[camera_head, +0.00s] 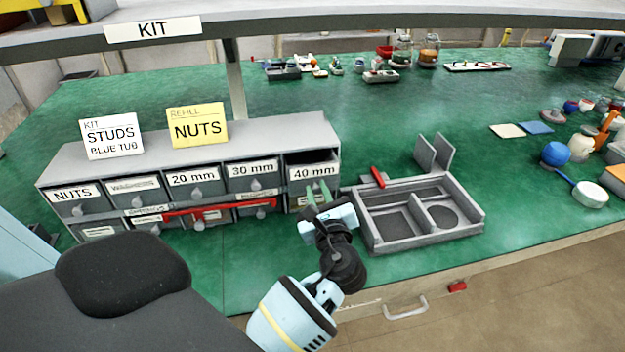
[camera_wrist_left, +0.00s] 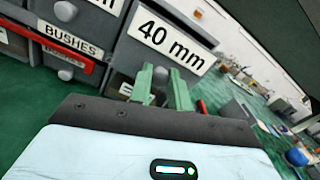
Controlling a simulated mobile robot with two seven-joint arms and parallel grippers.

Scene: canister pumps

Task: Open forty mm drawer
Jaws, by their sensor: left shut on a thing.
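The forty mm drawer (camera_head: 291,182) is at the right end of the top row of a grey drawer cabinet (camera_head: 240,140). Its front stands forward of the cabinet, with a dark gap showing above its label. In the left wrist view, its "40 mm" label (camera_wrist_left: 165,38) is large and tilted. My left gripper (camera_head: 318,202) is at the front of this drawer. Its green fingers (camera_wrist_left: 162,84) are shut on the drawer's knob (camera_wrist_left: 160,74), which shows between them and is partly hidden. My right gripper is in neither view.
A red bar (camera_head: 215,208) runs across the front of the lower drawers. A grey compartment tray (camera_head: 420,237) with a red-handled item (camera_head: 378,176) near its back left corner stands just right of my left gripper. Signs stand on the cabinet. Green bench is clear in front of the cabinet.

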